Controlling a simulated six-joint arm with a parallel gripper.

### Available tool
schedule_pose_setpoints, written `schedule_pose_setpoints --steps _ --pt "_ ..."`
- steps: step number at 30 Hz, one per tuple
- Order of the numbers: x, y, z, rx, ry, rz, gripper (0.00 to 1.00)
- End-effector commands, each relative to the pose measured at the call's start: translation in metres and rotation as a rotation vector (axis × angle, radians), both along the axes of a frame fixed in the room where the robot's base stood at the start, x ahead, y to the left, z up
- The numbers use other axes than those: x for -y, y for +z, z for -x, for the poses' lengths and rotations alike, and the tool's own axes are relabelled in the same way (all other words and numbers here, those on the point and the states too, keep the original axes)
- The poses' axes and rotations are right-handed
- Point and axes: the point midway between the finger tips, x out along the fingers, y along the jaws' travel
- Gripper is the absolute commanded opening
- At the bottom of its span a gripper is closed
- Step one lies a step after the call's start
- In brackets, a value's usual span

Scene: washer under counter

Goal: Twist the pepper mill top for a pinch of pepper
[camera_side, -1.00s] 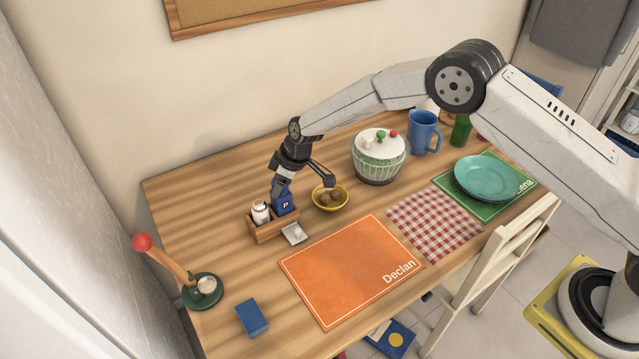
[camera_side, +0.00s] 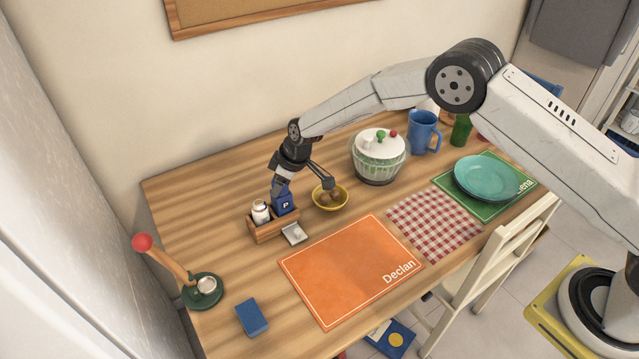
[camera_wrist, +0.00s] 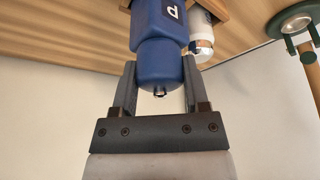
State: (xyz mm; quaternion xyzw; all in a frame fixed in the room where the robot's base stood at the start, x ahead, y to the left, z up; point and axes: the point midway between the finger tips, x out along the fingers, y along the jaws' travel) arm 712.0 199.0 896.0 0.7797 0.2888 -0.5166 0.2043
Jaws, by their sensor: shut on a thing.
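The blue pepper mill (camera_side: 284,203), marked with a white P, stands in a wooden caddy (camera_side: 273,229) on the table. A white shaker (camera_side: 261,212) stands beside it in the caddy. My gripper (camera_side: 281,187) reaches down from above and is shut on the mill's top. In the wrist view the two fingers of my gripper (camera_wrist: 160,88) lie on either side of the blue top of the mill (camera_wrist: 160,62), with its small metal knob facing the camera. The white shaker (camera_wrist: 201,38) shows just right of the mill there.
A yellow bowl (camera_side: 343,203) with brown contents stands close right of the caddy. A small white dish (camera_side: 294,234) lies in front of it. The salad spinner (camera_side: 378,168) stands further right. The orange placemat (camera_side: 350,270) is bare.

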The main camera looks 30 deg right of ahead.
Motion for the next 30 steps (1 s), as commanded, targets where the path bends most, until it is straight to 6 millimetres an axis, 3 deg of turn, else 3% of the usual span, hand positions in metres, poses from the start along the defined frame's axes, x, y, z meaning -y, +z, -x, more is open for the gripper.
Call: schedule_pose_setpoints --steps 30 --pt "-0.0010 -0.0001 0.0005 0.000 -0.404 0.001 0.00"
